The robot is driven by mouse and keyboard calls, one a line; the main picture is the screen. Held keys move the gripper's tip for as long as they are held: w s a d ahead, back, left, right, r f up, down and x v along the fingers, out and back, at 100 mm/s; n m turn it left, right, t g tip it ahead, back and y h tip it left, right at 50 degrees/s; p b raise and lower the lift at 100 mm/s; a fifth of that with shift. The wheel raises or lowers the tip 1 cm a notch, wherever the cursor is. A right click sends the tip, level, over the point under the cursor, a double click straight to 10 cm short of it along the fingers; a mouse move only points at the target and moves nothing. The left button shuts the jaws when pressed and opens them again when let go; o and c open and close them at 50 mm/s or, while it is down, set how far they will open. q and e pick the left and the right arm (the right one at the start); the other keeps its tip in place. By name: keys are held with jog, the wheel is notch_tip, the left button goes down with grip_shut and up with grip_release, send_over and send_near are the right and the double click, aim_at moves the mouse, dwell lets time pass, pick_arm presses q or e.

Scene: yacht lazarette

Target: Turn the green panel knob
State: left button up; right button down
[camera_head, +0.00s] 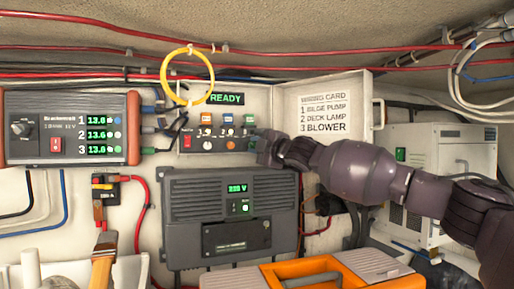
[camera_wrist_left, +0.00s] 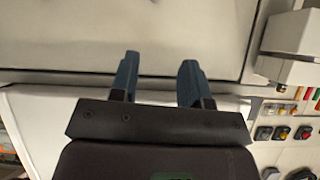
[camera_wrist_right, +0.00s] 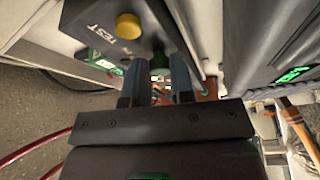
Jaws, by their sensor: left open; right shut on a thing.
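The grey control panel (camera_head: 218,143) sits in an open white box on the wall, under a green READY display (camera_head: 225,99). It bears a row of small knobs, with orange, blue and green tags above. My right gripper (camera_head: 262,143) reaches the panel's right side and covers its knob there. In the right wrist view, the green knob (camera_wrist_right: 159,64) is between the fingers of the right gripper (camera_wrist_right: 158,75), which is shut on it. My left gripper (camera_wrist_left: 158,72) is open and empty in the left wrist view; it does not show in the head view.
A yellow ring (camera_head: 187,77) hangs at the panel's upper left. The open door carries a wiring card (camera_head: 325,113). A dark grey unit (camera_head: 230,215) is below, and a red-framed meter (camera_head: 70,128) is left. An orange toolbox (camera_head: 315,277) stands in front. A yellow TEST button (camera_wrist_right: 128,25) is near the knob.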

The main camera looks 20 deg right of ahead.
dwell(0.5)
jog(key=c, duration=1)
grip_release()
jog(key=shift+s, duration=0.15)
jog(key=shift+s+d+f, duration=0.1)
jog(key=shift+s+d, duration=0.05)
jog(key=shift+s, duration=0.05)
pick_arm(q)
jog(key=w+f+b, duration=0.1)
jog(key=b, duration=0.2)
jog(key=shift+d+f, duration=0.1)
jog(key=shift+f, duration=0.05)
pick_arm(e)
jog(key=v, duration=1)
jog(key=shift+s, duration=0.1)
